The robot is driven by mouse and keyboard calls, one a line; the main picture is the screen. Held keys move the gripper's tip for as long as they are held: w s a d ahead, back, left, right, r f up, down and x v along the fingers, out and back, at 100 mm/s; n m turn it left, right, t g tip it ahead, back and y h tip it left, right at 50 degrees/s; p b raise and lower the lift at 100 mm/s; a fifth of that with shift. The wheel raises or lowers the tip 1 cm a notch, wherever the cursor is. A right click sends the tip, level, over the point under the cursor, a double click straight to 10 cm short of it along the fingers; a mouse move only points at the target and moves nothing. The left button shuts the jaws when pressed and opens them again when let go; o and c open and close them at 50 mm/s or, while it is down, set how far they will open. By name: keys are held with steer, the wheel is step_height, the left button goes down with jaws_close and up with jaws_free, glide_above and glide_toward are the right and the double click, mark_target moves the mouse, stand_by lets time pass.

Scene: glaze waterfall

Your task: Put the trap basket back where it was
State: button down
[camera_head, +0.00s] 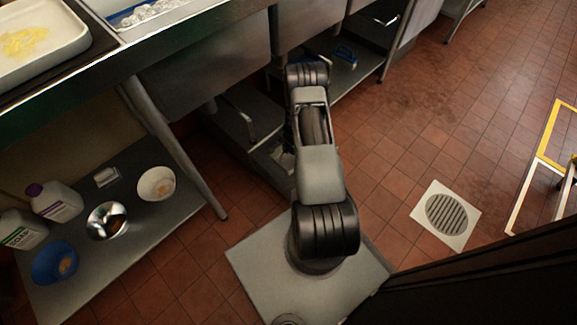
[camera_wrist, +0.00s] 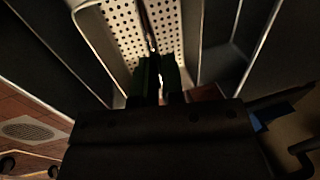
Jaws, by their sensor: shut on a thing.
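The trap basket (camera_wrist: 122,30) shows in the wrist view as a pale, perforated piece with rows of round holes, at the top middle. A thin dark upright strip runs down its middle to my fingertips. My gripper (camera_wrist: 158,65) is shut on this part of the basket, with its fingers close together. Dark and pale sloping walls flank the basket on both sides. I cannot tell whether the basket touches them. In the head view my arm reaches under the steel sink counter, and its own links hide my gripper and the basket.
A low shelf (camera_head: 150,230) at left holds bottles (camera_head: 55,201), a white bowl (camera_head: 156,184), a steel bowl (camera_head: 107,221) and a blue bowl (camera_head: 55,263). A table leg (camera_head: 180,160) stands close left of my arm. Tiled floor is free at right, around a floor drain (camera_head: 446,214).

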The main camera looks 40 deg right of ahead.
mark_target(287, 161)
steer(key=shift+s+b+x, duration=0.3)
steer(key=shift+b+x, duration=0.25)
steer(key=shift+x, duration=0.85)
steer(key=shift+s+b+x, duration=0.3)
steer(key=shift+b+x, duration=0.2)
steer(key=shift+x, duration=0.85)
steer(key=shift+s+b+x, duration=0.25)
steer(key=shift+b+x, duration=0.3)
steer(key=shift+x, duration=0.85)
steer(key=shift+d+f, duration=0.2)
steer(key=shift+f, duration=0.1)
steer(key=c, duration=1.2)
jaws_free()
steer(key=shift+c, duration=0.2)
steer(key=p+v, duration=0.4)
steer(key=v, duration=0.8)
steer(key=shift+r, duration=0.15)
